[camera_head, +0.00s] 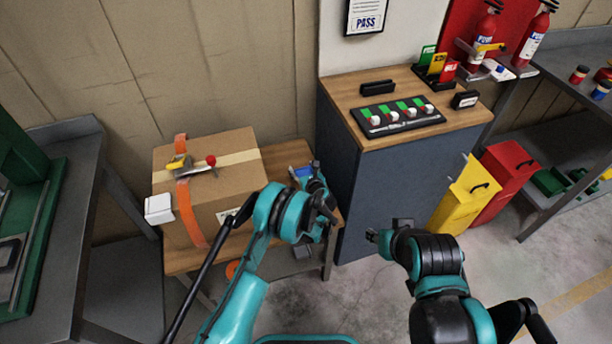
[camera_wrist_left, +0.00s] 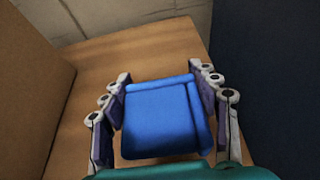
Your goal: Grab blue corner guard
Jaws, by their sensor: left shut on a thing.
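The blue corner guard (camera_wrist_left: 162,120) is a blue, box-like piece with a raised rim. It sits between the two fingers of my left gripper (camera_wrist_left: 163,95) in the left wrist view, with the wooden tabletop behind it. The left gripper is shut on it, one finger along each side. In the head view the guard (camera_head: 301,172) shows small and partly hidden by the left gripper (camera_head: 308,178), at the right end of the wooden table beside the cardboard box. My right gripper (camera_head: 373,236) is in front of the dark cabinet; its fingers are too unclear to judge.
A cardboard box (camera_head: 222,193) with an orange strap stands on the wooden table (camera_head: 283,157), left of the guard. A dark blue cabinet (camera_head: 380,185) rises close on the right. Yellow (camera_head: 464,198) and red (camera_head: 502,180) bins stand farther right.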

